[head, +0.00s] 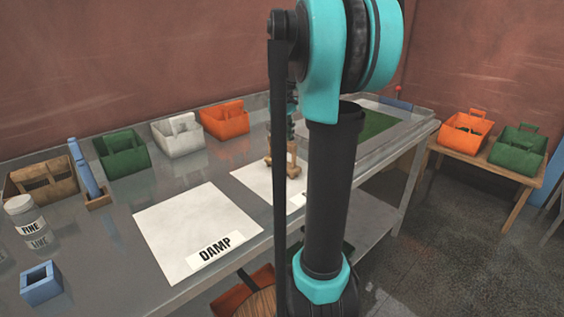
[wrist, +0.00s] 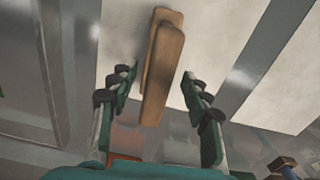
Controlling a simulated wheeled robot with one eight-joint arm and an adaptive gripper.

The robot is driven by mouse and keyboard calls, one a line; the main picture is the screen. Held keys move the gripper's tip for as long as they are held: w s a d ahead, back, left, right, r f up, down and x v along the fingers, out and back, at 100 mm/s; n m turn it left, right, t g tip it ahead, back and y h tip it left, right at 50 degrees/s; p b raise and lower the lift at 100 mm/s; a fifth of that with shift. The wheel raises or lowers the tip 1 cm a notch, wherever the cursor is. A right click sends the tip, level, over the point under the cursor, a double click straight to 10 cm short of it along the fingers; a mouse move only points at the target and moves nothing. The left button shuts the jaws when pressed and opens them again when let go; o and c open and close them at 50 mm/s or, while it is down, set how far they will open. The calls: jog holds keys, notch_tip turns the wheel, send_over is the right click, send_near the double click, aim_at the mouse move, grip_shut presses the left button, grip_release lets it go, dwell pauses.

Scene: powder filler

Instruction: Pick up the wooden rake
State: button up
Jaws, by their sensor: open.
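In the wrist view a pale brown wooden piece, which looks like the wooden rake (wrist: 161,75), reaches between the two fingers of my open gripper (wrist: 160,78). One finger is on each side of it, and gaps show on both sides. In the head view brown wooden parts, likely the same rake (head: 293,167), stand on the white sheet (head: 248,180) right of the DAMP sheet. My arm hides the rest of it there, and most of my gripper.
The DAMP sheet (head: 170,225) lies bare on the metal bench. Green (head: 122,155), white (head: 178,138) and orange (head: 225,120) bins line the bench's back. A wooden side table (head: 530,180) holds more bins.

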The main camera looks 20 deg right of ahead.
aim_at(282, 162)
jog(key=f, duration=0.4)
jog(key=shift+w+f, duration=0.15)
jog(key=shift+w, duration=0.1)
grip_shut()
